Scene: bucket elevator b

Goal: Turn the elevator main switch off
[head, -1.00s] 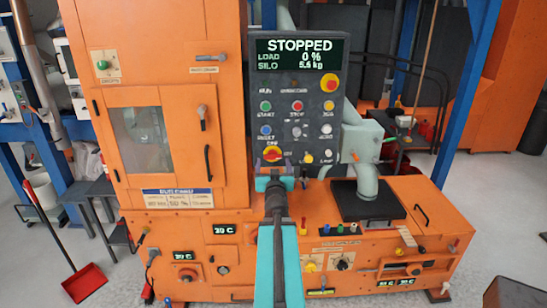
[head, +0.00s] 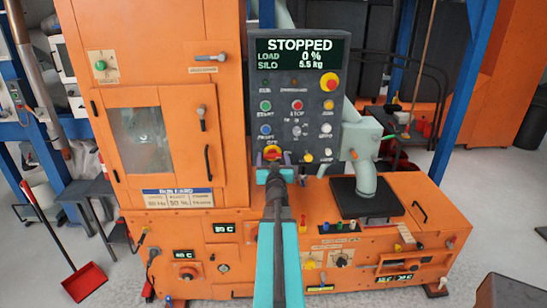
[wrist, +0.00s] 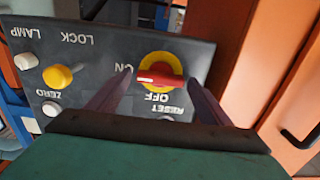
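The main switch is a red handle on a yellow disc, low on the dark control panel; it shows in the wrist view (wrist: 160,78) and partly behind my gripper in the head view (head: 273,151). In the wrist view the handle lies sideways, its pale-marked end toward the ON label (wrist: 122,68); the OFF label (wrist: 158,97) is below it. My gripper (wrist: 157,95) is open, its fingers apart on either side of the switch. I cannot tell whether a finger touches the handle. The panel display (head: 299,54) reads STOPPED, load 0 %.
A red emergency button (head: 329,83) is higher on the panel. The orange cabinet (head: 160,60) stands close left. A grey-green pipe (head: 364,170) is to the right.

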